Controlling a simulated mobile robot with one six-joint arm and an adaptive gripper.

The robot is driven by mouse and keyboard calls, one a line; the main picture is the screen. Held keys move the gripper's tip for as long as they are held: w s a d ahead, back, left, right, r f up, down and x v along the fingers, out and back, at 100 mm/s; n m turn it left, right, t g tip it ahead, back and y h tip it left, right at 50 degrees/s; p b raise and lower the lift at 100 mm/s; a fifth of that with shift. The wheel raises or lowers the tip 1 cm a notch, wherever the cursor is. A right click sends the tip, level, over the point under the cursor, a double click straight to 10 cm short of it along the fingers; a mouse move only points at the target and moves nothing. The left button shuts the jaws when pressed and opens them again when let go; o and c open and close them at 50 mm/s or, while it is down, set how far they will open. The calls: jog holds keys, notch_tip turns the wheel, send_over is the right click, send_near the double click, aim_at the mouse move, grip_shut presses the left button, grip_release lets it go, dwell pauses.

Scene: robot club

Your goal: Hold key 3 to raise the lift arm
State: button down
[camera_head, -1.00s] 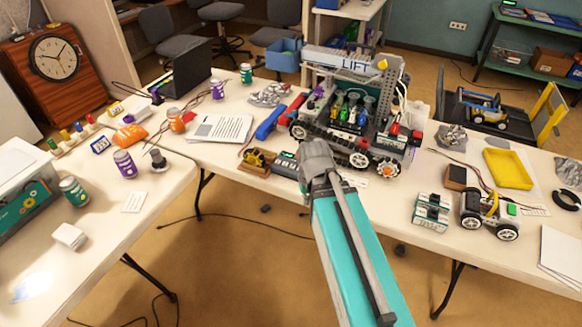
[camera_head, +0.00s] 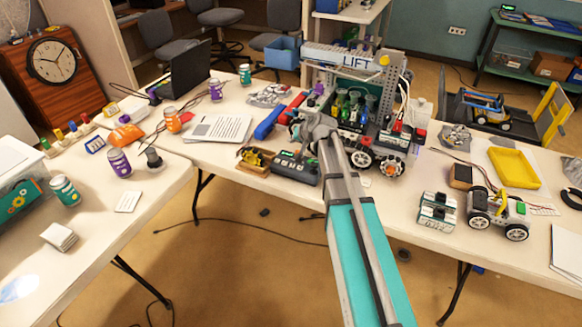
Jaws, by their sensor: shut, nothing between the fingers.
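The lift robot (camera_head: 384,130), with a "LIFT" sign across its top, stands on the long table behind my arm. A dark grey key panel (camera_head: 296,168) with a row of small keys lies at the table's front edge, left of the robot's wheels. I cannot read the key numbers or tell which is key 3. My gripper (camera_head: 297,134) is small in view, shut and empty, just above and behind the panel. I cannot tell whether its tips touch a key. My wrist and arm hide part of the robot's lower left side.
A small yellow device (camera_head: 254,157) on a wooden base stands left of the panel. A blue bar (camera_head: 269,122) and papers (camera_head: 217,129) lie farther left. A small wheeled robot (camera_head: 498,212) and a yellow tray (camera_head: 514,168) are at right.

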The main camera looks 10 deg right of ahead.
aim_at(293, 166)
jog(key=shift+f, duration=0.2)
notch_tip(293, 166, down, 8)
jog(key=b, duration=0.8)
jog(key=shift+f+b, duration=0.2)
jog(key=shift+b, duration=0.2)
jog(key=shift+s+f+b, duration=0.15)
jog(key=shift+f+b, duration=0.65)
jog(key=shift+b, duration=0.05)
dwell(2.3)
jog(key=shift+r, duration=0.2)
dwell(2.5)
jog(key=shift+r+p, duration=0.65)
jog(key=shift+p, duration=0.25)
